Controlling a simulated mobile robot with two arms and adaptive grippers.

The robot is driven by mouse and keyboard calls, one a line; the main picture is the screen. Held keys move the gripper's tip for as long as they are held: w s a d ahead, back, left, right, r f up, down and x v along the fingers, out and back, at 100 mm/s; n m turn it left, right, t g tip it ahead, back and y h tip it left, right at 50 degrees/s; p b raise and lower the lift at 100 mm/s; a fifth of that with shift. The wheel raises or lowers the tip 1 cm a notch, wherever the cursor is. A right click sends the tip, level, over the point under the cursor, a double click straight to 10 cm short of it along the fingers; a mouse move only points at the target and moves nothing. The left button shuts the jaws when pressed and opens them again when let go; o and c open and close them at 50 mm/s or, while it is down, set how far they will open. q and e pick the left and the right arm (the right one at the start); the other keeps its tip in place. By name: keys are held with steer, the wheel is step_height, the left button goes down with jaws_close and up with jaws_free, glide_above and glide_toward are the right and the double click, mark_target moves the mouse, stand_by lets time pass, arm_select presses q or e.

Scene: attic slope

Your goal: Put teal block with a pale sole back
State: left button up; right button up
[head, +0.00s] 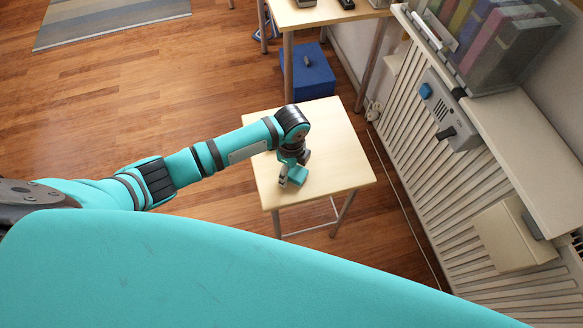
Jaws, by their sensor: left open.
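A small teal block (299,176) shows on the pale wooden table (338,160), right at my left gripper. Its pale sole cannot be made out. My left gripper (289,181) points down at the table, open, with one finger visible just left of the block. The wrist above hides part of the block and the other finger, so I cannot tell whether the fingers touch it. My right gripper is not in view.
A radiator (425,160) with a shelf and binders (500,45) runs along the right. Most of the tabletop is bare.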

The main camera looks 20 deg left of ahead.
mark_target(291, 170)
arm_select(q)
step_height(291, 170, up, 12)
stand_by(0.5)
